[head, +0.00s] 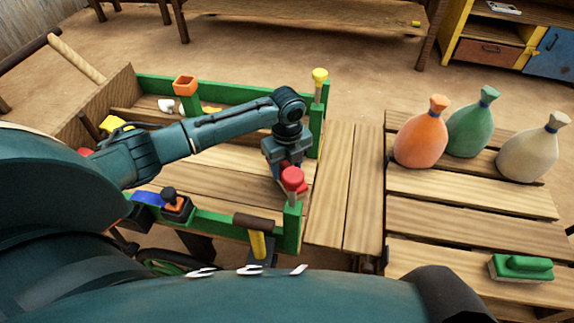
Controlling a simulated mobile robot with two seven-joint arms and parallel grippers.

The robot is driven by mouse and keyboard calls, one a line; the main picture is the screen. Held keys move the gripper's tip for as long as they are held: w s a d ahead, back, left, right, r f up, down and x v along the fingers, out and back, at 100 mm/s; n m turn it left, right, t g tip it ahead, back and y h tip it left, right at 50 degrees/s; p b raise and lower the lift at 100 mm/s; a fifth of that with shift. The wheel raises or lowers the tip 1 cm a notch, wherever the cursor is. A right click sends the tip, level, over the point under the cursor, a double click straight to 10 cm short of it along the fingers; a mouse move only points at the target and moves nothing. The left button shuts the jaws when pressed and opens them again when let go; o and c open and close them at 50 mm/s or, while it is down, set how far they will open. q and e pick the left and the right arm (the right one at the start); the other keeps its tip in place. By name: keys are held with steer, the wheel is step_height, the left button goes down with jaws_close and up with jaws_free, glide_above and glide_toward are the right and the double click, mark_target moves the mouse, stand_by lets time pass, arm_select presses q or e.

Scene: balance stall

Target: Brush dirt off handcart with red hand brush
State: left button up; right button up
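The handcart has green side rails (215,222) and a plank bed (215,160) in the middle left. My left arm reaches across the bed from the left. My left gripper (284,168) points down over the bed's right end, beside a red knob-like top (292,179) on the near corner post. A red patch (84,151) shows partly behind my arm. No dirt can be clearly made out on the visible bed. My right gripper is not in view.
A slatted table (470,215) on the right holds orange (421,138), green (470,128) and cream (530,150) sacks and a green brush (521,267). A yellow-topped post (319,80) and an orange square-topped post (186,86) rise from the cart's far side.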

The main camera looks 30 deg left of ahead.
arm_select(q)
steer(key=shift+f+b, duration=0.35)
steer(key=shift+f, duration=0.7)
stand_by(0.6)
steer(key=shift+r, duration=0.1)
